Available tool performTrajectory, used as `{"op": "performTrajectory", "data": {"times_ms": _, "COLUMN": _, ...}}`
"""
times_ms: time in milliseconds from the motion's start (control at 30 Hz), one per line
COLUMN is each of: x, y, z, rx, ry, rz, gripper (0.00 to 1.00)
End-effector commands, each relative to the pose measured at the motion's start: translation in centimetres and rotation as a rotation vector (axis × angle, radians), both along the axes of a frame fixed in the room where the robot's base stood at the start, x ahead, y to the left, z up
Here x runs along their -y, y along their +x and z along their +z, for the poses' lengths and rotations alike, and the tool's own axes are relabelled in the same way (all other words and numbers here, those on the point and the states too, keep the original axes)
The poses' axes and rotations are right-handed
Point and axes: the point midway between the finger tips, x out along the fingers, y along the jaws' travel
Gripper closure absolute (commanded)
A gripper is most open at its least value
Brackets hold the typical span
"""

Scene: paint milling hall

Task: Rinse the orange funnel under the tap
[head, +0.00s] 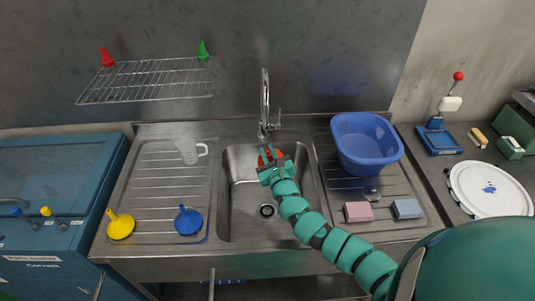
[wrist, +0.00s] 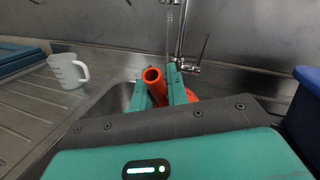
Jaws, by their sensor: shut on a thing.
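The orange funnel (head: 266,156) is in my gripper (head: 270,166), over the back part of the steel sink (head: 240,205). In the wrist view, a pale streak like running water (wrist: 169,35) comes down from the tap just behind the funnel.
A white jug (head: 188,151), a yellow funnel (head: 121,225) and a blue funnel (head: 188,221) stand on the left drainboard. A blue tub (head: 366,145), a pink sponge (head: 358,212) and a blue sponge (head: 407,209) are on the right. A wire rack (head: 150,80) hangs at the back left.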

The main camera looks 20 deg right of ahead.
Motion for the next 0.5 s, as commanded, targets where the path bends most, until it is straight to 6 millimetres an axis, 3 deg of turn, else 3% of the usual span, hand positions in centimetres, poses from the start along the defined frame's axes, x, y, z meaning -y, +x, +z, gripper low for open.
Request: {"op": "performTrajectory", "data": {"times_ms": 500, "x": -2.1, "y": -3.3, "z": 0.0, "rx": -0.002, "ry": 0.001, "rz": 0.006, "gripper": 1.00}}
